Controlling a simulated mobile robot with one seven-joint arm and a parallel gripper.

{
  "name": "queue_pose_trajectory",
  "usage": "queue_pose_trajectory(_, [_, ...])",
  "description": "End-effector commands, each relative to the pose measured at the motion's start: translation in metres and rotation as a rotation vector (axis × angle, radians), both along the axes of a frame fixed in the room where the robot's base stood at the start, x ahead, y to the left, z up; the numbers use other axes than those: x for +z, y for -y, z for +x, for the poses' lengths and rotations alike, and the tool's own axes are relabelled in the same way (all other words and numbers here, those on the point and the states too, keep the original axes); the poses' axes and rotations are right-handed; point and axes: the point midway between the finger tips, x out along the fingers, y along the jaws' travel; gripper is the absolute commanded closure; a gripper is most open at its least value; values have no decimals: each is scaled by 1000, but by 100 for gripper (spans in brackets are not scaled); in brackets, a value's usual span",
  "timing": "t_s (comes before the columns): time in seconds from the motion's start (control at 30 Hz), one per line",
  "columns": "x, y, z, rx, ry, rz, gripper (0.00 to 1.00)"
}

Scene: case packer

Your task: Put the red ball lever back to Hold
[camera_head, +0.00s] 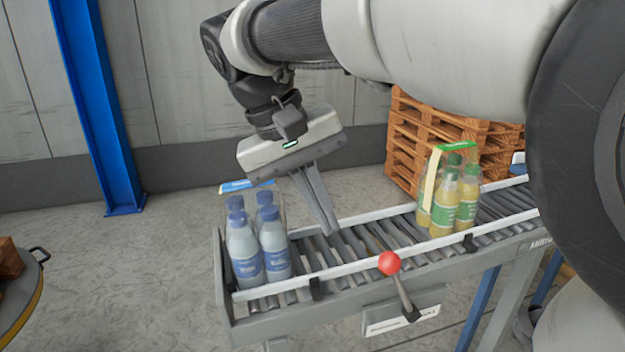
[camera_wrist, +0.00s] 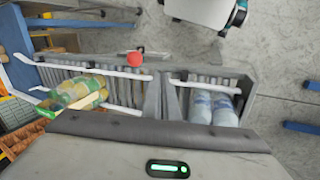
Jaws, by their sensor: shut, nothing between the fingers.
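The red ball lever (camera_head: 390,263) stands on the front side of the roller conveyor, its dark stem rising from a labelled plate (camera_head: 402,311) and leaning up to the left. The plate's lettering is too small to read. The red ball also shows in the wrist view (camera_wrist: 135,58), beyond the fingers. My gripper (camera_head: 330,229) is shut and empty, its fingers pointing down over the rollers. It is left of and above the ball in the head view, apart from it. In the wrist view the shut fingers (camera_wrist: 168,97) reach over the conveyor.
A pack of blue-capped bottles (camera_head: 258,248) stands at the conveyor's left end. A pack of green-labelled yellow bottles (camera_head: 448,200) stands farther right. A white guide rail (camera_head: 340,268) runs along the front edge. Wooden pallets (camera_head: 405,140) are stacked behind. Rollers between the packs are clear.

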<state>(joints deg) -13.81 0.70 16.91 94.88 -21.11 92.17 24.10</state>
Motion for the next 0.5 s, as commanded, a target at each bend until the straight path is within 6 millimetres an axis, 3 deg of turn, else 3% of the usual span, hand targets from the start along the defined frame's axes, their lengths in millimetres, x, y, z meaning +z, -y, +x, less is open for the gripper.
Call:
queue_pose_trajectory(0.17, [-5, -9, 6, -5, -13, -23, 100])
queue_pose_trajectory(0.5, [-5, -8, 6, -6, -13, -24, 100])
